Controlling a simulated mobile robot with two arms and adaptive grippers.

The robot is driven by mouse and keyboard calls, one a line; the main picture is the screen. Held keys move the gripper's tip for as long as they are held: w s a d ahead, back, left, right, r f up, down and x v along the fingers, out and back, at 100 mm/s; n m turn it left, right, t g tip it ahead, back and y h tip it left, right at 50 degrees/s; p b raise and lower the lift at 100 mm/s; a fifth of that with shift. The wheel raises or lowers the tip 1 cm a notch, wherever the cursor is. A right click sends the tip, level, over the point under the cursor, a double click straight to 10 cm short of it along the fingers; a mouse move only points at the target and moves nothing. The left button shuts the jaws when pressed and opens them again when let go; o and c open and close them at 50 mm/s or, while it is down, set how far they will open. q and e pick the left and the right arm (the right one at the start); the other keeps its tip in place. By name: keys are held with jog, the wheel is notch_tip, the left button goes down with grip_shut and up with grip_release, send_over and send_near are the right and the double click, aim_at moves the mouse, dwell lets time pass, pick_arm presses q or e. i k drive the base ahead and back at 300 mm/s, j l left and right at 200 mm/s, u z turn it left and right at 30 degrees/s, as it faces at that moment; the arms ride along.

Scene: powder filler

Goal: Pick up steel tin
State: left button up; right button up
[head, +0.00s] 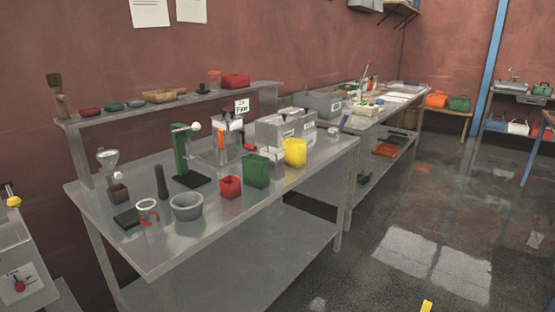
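A steel worktable (150,255) stands in the middle of the head view. Several grey metal-looking containers are on it, and I cannot tell for certain which is the steel tin. A round, open grey vessel (186,208) stands near the front edge. A boxy grey metal container (226,150) stands farther back, by a small white label sign. More grey boxes (272,130) stand to its right, partly hidden by a green container (256,171) and a yellow container (295,153). Neither of my grippers shows in the view.
A red box (230,187), a green stand (181,152) and a dark upright cylinder (161,182) crowd the table. A raised shelf (130,113) with small trays runs along the back. A second table (372,122) adjoins at the far end. The floor (400,220) at right is mostly open.

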aim_at(276, 156)
jog(key=i+l, duration=0.2)
jog(key=i+l+u, duration=0.15)
jog(key=l, duration=0.3)
jog(key=i+l, duration=0.2)
jog(key=l, duration=0.15)
jog(key=i+l+u, duration=0.1)
jog(key=l, duration=0.25)
jog(key=i+l+u, duration=0.1)
jog(key=l, duration=0.25)
jog(key=i+l, duration=0.25)
jog(key=i+l+u, duration=0.1)
jog(key=l, duration=0.35)
